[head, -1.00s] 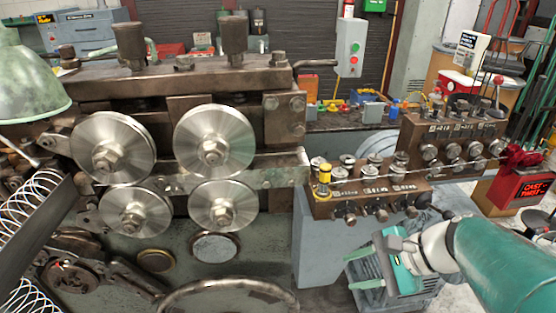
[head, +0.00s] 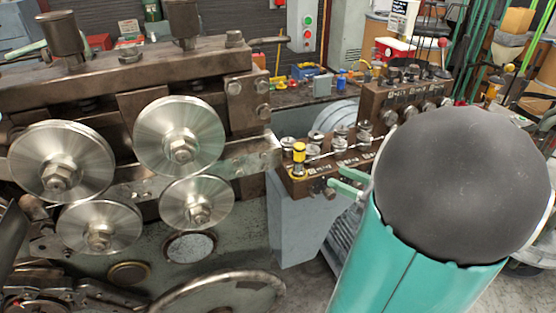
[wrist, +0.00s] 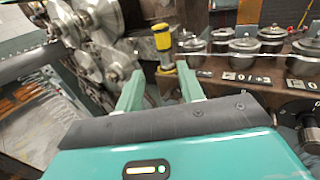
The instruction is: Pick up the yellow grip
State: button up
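The yellow grip (head: 299,152) is a small upright yellow knob with a dark band at the left end of a brown roller block (head: 325,160). In the wrist view the yellow grip (wrist: 162,42) stands upright just beyond the fingertips, roughly between them, on a metal post. My gripper (wrist: 160,82) is open, with two green fingers apart and nothing between them. In the head view my gripper (head: 345,190) shows only its green fingers, right of and below the grip; my arm hides the rest.
Several metal rollers (wrist: 262,42) stand right of the grip. The large machine with shiny steel wheels (head: 180,137) stands at the left, its bar (head: 250,155) ending close to the block. A second roller block (head: 390,98) is behind at the right.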

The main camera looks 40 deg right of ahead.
aim_at(304, 160)
jog(key=x, duration=0.9)
jog(key=shift+w+d+f, duration=0.1)
jog(key=shift+d+f, duration=0.1)
jog(key=shift+d, duration=0.05)
jog(key=shift+w+a+r, duration=0.15)
jog(key=shift+a, duration=0.05)
jog(key=shift+w, duration=1.05)
jog(key=shift+x, duration=1.95)
grip_shut()
